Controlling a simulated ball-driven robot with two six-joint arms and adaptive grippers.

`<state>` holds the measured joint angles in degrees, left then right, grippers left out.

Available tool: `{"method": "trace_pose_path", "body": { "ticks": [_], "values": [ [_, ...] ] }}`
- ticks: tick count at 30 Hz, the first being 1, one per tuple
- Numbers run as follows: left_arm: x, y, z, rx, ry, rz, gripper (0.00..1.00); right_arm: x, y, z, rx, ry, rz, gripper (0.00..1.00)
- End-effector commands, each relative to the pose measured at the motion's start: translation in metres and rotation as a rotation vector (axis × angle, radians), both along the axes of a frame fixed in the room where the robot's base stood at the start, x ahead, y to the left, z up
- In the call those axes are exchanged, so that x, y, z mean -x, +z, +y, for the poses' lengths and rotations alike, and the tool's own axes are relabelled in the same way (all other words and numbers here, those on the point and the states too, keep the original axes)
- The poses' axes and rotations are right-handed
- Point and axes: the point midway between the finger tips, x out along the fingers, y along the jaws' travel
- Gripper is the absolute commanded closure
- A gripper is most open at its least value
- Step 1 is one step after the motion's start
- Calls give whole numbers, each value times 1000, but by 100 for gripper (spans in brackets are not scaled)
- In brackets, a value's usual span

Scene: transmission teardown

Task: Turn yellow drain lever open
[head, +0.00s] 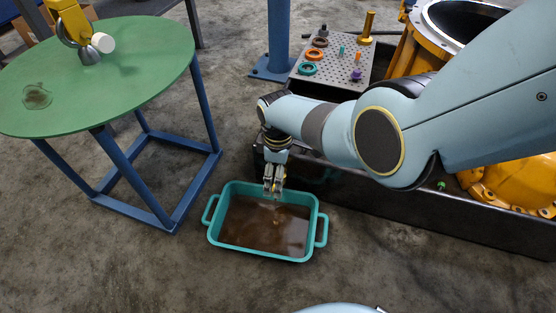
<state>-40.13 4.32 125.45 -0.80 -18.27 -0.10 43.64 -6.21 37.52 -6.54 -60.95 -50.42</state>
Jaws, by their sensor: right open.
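I cannot clearly make out a yellow drain lever; my right arm and gripper cover part of the dark bench's near side, where it may be hidden. My right gripper (274,187) points down at the back rim of a teal tray (213,222), beside the dark bench (385,203). It is open, and I see nothing held in it. The tray stands on the floor with brown liquid (262,230) in it. My left gripper is not in view.
A round green table (125,75) on a blue frame stands at left, with a yellow device (73,20) and a dark stain on it. A perforated plate (340,62) with rings and pegs sits at the back. Yellow housings (510,185) stand at right. Floor in front is clear.

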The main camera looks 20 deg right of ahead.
Motion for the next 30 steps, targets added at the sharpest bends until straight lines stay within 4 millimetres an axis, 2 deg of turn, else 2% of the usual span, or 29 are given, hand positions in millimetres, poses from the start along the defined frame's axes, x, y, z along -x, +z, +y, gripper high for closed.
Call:
{"method": "trace_pose_path", "body": {
  "ticks": [15,20,28,30],
  "values": [
    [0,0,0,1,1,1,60,1,59,0,-1,0,1,0],
    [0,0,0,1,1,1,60,2,67,0,-1,0,2,0],
    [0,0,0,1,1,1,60,2,68,1,-1,0,3,0],
    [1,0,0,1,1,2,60,2,68,1,-2,4,2,8]
  ]
}}
